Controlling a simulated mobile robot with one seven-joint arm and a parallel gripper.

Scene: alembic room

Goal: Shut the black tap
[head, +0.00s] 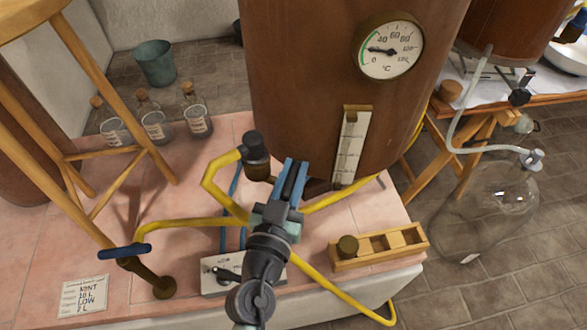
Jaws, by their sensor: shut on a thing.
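My gripper (289,172) reaches up from the lower middle to the foot of the large copper vessel (310,100). Its two blue fingers are closed on a narrow dark piece (289,181), which looks like the handle of the black tap. The fingers and wrist hide most of the tap, so I cannot tell how far its handle is turned. A dark round fitting (255,150) stands just left of the fingers, beside the yellow hose.
A blue-handled valve (124,251) stands at left, near a label card (83,297). A grey box (225,275) and wooden rack (380,247) flank my wrist. Corked flasks (155,125) stand behind; a glass carboy (485,210) is at right.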

